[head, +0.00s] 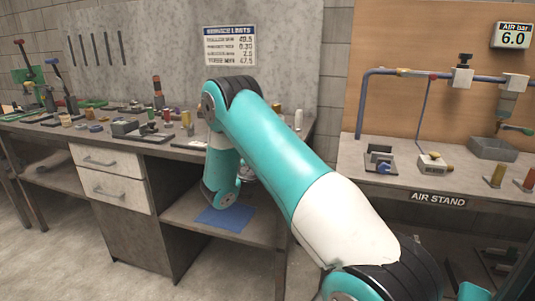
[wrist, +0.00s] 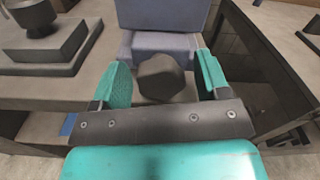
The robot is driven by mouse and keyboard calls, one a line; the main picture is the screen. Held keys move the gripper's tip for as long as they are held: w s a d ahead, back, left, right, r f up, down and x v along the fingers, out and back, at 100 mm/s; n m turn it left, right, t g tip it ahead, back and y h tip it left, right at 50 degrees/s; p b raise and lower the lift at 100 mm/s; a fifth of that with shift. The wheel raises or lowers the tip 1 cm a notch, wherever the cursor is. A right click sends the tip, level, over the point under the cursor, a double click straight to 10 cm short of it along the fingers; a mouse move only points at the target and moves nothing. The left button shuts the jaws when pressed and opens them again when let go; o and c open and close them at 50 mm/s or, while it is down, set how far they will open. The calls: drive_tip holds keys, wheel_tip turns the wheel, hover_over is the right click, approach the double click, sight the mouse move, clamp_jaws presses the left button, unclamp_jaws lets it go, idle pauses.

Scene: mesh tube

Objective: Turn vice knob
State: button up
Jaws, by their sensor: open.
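The vice (wrist: 160,45) is a grey-blue block at the top middle of the wrist view. Its dark, rounded knob (wrist: 160,79) faces me. My gripper (wrist: 164,66) is open, with one green-padded finger to the left of the knob and one to the right. Gaps show between the knob and both fingers, wider on the right. I cannot tell whether the fingertips reach fully past the knob. In the head view my arm hides the gripper, and I cannot make out this vice there.
The workbench (head: 112,191) carries many small tools and parts. A blue mat (head: 225,217) lies on its lower shelf. The air stand (head: 365,185) at the right holds pipes and small fittings. In the wrist view a dark stepped block (wrist: 45,50) stands left of the vice.

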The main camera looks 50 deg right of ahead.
drive_tip(key=c, duration=0.9)
drive_tip(key=shift+c, duration=0.2)
drive_tip(key=shift+m, duration=0.3)
drive_tip(key=m+b, duration=0.1)
drive_tip(key=m, duration=0.2)
drive_tip(key=shift+m+b, duration=0.6)
drive_tip(key=shift+m, duration=1.4)
